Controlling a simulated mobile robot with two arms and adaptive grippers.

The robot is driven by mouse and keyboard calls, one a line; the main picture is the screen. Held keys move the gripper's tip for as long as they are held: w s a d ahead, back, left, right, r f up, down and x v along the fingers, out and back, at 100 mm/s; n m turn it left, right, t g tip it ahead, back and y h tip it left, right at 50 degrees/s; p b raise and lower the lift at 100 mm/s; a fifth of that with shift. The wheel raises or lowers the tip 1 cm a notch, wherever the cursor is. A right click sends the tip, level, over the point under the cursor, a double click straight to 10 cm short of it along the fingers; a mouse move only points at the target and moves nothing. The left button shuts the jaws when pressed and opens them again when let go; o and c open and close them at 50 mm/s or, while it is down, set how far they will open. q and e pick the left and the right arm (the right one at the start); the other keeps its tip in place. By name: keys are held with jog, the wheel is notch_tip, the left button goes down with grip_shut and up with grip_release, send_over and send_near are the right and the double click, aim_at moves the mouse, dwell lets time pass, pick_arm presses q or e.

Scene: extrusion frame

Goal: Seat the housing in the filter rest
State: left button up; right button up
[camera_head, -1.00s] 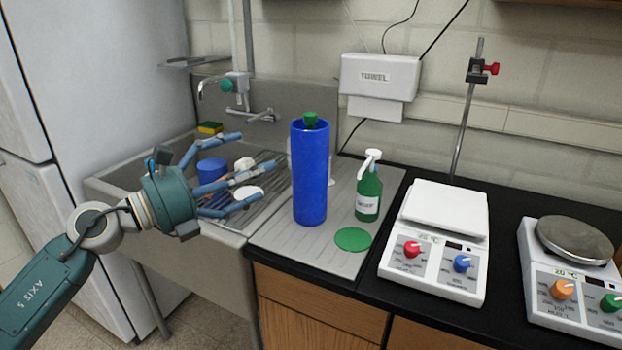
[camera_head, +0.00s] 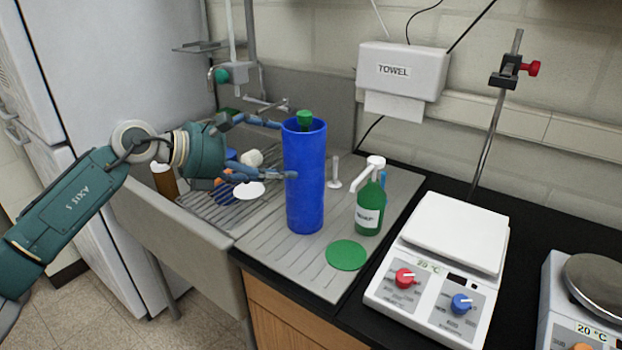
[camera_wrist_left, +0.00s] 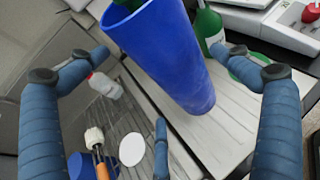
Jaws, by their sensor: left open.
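A tall blue cylinder (camera_head: 305,185), which looks like the housing, stands upright on the ribbed drainboard, with a green piece (camera_head: 304,120) at its open top. My left gripper (camera_head: 285,150) is open at the cylinder's left side, its blue fingers spread at upper and mid height. In the left wrist view the cylinder (camera_wrist_left: 165,55) lies ahead between the spread fingers (camera_wrist_left: 185,68). Contact cannot be told. A flat green disc (camera_head: 346,254) lies in front of the cylinder; I cannot tell whether it is the filter rest. My right gripper is not in view.
A green pump bottle (camera_head: 369,212) stands close right of the cylinder. The sink (camera_head: 185,225) with a wire rack and small items is at left.

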aim_at(299, 165)
pick_arm(q)
jog(key=p+x, duration=0.2)
jog(key=x, duration=0.5)
jog(key=shift+s+f+p, duration=0.15)
jog(key=shift+s+p, duration=0.1)
jog(key=shift+p, duration=0.1)
jog(key=shift+w+d+f, duration=0.2)
jog(key=shift+f, duration=0.05)
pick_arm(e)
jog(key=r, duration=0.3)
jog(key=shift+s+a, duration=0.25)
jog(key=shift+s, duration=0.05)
pick_arm(q)
jog(key=shift+c, duration=0.5)
